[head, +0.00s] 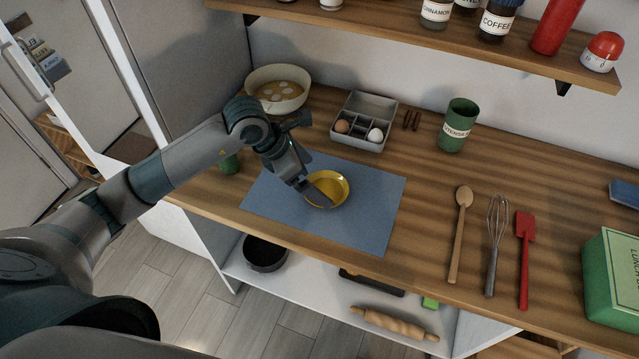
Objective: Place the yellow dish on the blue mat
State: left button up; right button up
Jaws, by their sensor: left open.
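The yellow dish (339,186) rests on the blue mat (370,213), around the mat's middle. The mat lies flat on the wooden counter. My left gripper (318,191) is open at the dish's left side, with a finger overlapping the dish in the picture. I cannot tell whether that finger touches the dish. The gripper and arm hide part of the dish's left rim and the mat's upper left. My right gripper is not in view.
A cream bowl (277,89) and a grey egg box (363,121) stand behind the mat. A green utensil cup (458,126) is farther right. A wooden spoon (460,233), whisk (495,245) and red spatula (524,260) lie right of the mat. A shelf (420,42) overhangs the back.

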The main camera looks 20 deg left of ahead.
pick_arm(q)
jog(key=b+v, duration=0.1)
jog(key=v, duration=0.6)
jog(key=shift+r+b, duration=0.25)
jog(key=shift+b, duration=0.05)
jog(key=shift+s+a, duration=0.1)
jog(key=shift+s, duration=0.05)
